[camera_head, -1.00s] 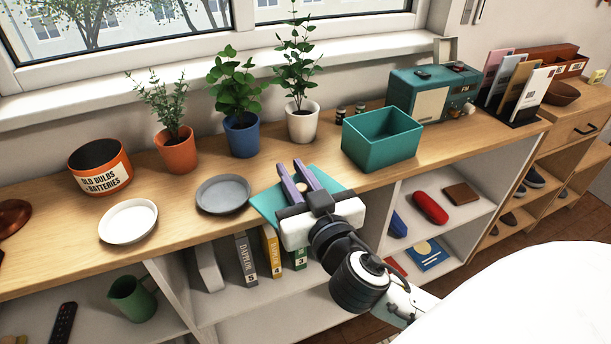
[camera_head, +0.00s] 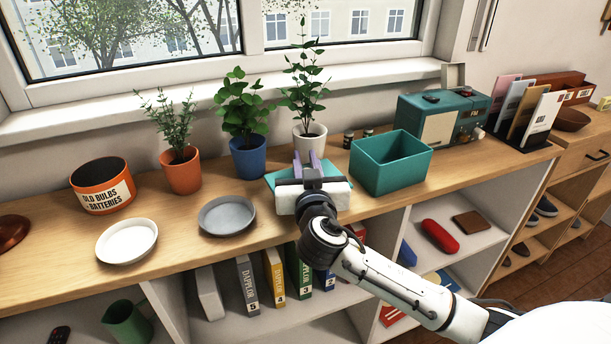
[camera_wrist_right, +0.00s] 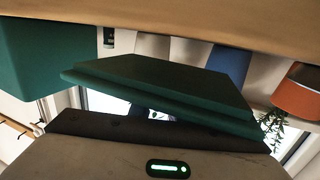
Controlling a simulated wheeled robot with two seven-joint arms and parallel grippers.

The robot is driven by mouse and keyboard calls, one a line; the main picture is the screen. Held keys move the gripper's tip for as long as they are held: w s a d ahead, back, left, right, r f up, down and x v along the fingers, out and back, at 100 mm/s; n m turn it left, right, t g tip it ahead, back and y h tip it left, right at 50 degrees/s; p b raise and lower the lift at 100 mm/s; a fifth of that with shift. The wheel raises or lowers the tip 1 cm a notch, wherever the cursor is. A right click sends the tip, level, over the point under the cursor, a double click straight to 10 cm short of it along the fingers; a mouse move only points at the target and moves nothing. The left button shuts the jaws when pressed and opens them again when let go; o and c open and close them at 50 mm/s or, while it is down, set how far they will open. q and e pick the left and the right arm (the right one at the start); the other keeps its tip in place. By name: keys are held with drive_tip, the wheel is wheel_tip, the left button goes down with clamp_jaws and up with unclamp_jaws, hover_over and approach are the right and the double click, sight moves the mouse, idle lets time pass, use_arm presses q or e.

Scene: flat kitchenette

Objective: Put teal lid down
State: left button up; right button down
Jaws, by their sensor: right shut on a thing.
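The teal lid (camera_head: 281,180) is a flat plate in my right gripper (camera_head: 311,162), which is shut on it. The gripper and wrist hide much of the lid in the head view. The lid (camera_wrist_right: 165,88) also fills the middle of the right wrist view. It is over the wooden counter, in front of the white pot and left of the open teal box (camera_head: 391,165). I cannot tell whether the lid touches the counter. The box stands open, with no lid on it. My left gripper is out of view.
A grey plate (camera_head: 227,216) and a white plate (camera_head: 126,243) lie left of the lid. Blue (camera_head: 248,158), orange (camera_head: 181,171) and white (camera_head: 309,142) plant pots stand behind. A teal radio (camera_head: 470,113) stands right of the box. Bare counter (camera_head: 245,255) runs along the front edge.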

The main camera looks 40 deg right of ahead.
drive_tip(key=shift+f, duration=1.5)
drive_tip(key=shift+f+b, duration=0.25)
drive_tip(key=shift+b, duration=0.1)
drive_tip(key=c, duration=1.6)
unclamp_jaws()
drive_tip(key=shift+r, duration=0.15)
drive_tip(key=shift+c, duration=0.2)
drive_tip(key=shift+r+p, duration=0.2)
drive_tip(key=shift+p, duration=0.1)
drive_tip(key=b+v, duration=0.1)
drive_tip(key=v, duration=0.9)
drive_tip(key=shift+s+a+f, duration=0.2)
drive_tip(key=shift+s+a, duration=0.05)
drive_tip(key=shift+s, duration=0.1)
drive_tip(key=shift+s+a+r, duration=0.15)
drive_tip(key=shift+s+a, duration=0.15)
drive_tip(key=shift+s, duration=0.25)
